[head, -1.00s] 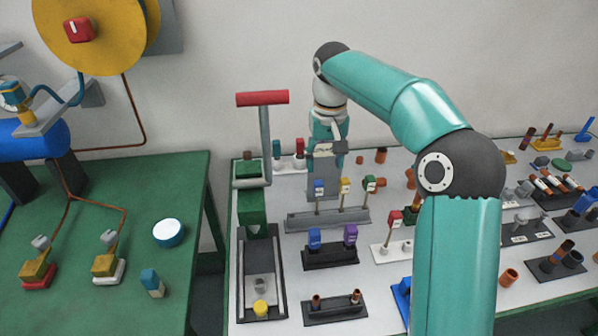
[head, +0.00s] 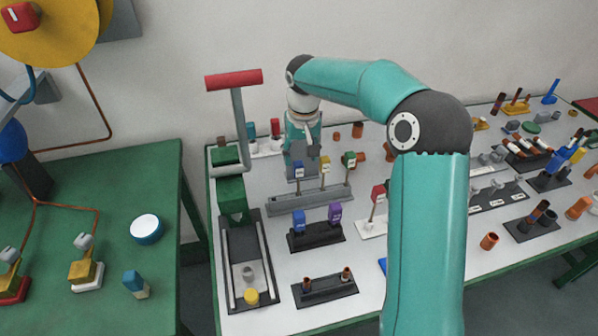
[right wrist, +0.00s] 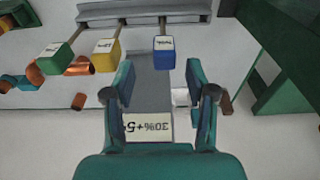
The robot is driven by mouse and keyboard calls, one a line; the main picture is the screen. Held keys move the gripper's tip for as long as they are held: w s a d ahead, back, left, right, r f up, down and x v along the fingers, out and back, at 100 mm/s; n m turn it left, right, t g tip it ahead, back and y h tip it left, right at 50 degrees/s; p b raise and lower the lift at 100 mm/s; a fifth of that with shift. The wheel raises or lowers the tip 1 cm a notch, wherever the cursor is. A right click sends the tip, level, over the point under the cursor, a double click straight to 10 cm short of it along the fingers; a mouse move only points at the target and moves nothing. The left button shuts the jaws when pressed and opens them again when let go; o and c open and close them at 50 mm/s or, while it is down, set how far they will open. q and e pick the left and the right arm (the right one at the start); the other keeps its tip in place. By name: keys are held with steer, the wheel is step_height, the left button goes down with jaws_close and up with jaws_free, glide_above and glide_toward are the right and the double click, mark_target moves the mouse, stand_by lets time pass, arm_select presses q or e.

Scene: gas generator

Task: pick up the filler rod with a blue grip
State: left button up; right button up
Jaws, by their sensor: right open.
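The filler rod with a blue grip (head: 298,169) stands upright at the left end of a grey rack (head: 310,207). Beside it stand a rod with a yellow grip (head: 324,164) and one with a green grip (head: 348,159). My right gripper (head: 308,152) is open and empty, just behind the blue grip in the head view. In the right wrist view the blue grip (right wrist: 163,50) lies ahead of the two spread fingers (right wrist: 158,78), roughly centred between them and apart from both. The yellow grip (right wrist: 105,54) is near the left finger. My left gripper is out of view.
A press with a red handle (head: 234,79) stands left of the rack. A black holder (head: 316,237) with blue and purple blocks is in front. A rod with a red grip (head: 378,192) is to the right. A grey plate with a label (right wrist: 148,127) lies below the fingers.

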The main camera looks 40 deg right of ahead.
mark_target(299, 164)
steer(key=shift+w+a+f+p, duration=0.1)
steer(key=shift+f+p, duration=0.15)
steer(key=shift+f, duration=1.1)
steer(key=shift+w+a+f+p, duration=0.1)
steer(key=shift+f+p, duration=0.1)
steer(key=shift+f, duration=1.1)
steer(key=c, duration=1.1)
steer(key=shift+o, duration=0.2)
steer(key=shift+r, duration=0.2)
